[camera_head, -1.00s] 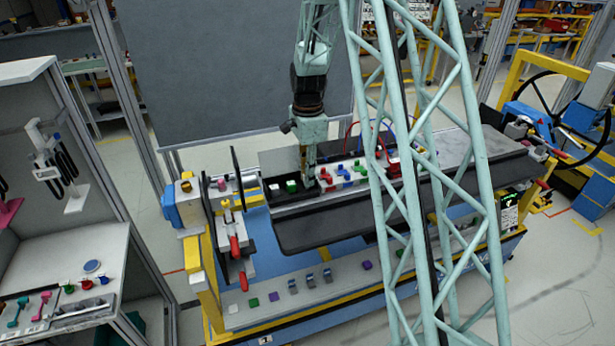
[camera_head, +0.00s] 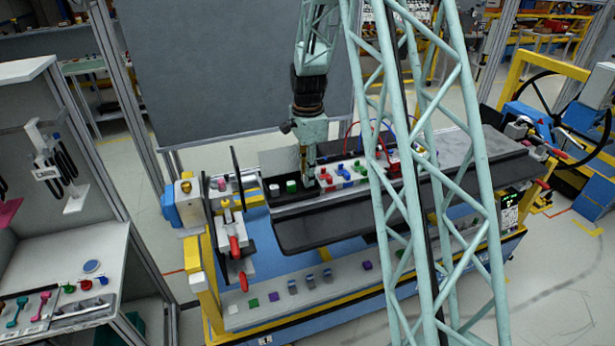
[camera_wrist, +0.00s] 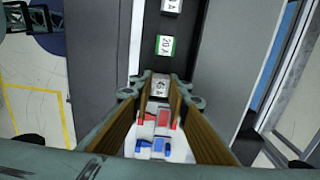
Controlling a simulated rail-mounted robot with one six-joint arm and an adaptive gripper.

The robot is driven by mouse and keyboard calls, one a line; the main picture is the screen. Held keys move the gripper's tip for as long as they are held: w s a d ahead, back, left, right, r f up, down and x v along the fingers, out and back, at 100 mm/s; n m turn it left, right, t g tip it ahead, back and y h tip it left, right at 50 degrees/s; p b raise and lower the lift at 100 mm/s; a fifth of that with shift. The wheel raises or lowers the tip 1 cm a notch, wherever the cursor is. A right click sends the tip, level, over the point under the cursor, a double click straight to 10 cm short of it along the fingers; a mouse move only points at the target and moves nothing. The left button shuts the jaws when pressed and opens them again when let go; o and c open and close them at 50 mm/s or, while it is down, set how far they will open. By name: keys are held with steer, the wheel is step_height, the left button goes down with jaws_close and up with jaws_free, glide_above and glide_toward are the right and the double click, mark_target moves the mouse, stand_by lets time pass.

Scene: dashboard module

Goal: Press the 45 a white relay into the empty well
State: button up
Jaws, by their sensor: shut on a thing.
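My gripper (camera_head: 309,180) points down over the dashboard module, at the right end of a black block strip (camera_head: 268,203). In the wrist view my gripper (camera_wrist: 160,80) is shut on a small white relay (camera_wrist: 160,88) with dark marks on its face, too small to read. A green-edged block marked 20 A (camera_wrist: 166,46) stands just ahead of the fingertips, and a white-topped block (camera_wrist: 172,5) farther along the same dark strip. In the head view these look like the green block (camera_head: 291,186) and the white block (camera_head: 274,189). I cannot make out the empty well.
A grey upright plate (camera_head: 280,160) stands behind the strip. Several small blocks (camera_head: 310,281) sit along the bench's front ledge. A red-handled clamp (camera_head: 235,245) stands at the left.

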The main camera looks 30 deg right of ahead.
steer(key=shift+f+b, duration=0.35)
steer(key=shift+f, duration=0.25)
steer(key=o, duration=0.9)
steer(key=shift+c, duration=0.2)
steer(key=shift+r, duration=0.2)
steer(key=shift+r, duration=3.8)
steer(key=shift+c, duration=0.7)
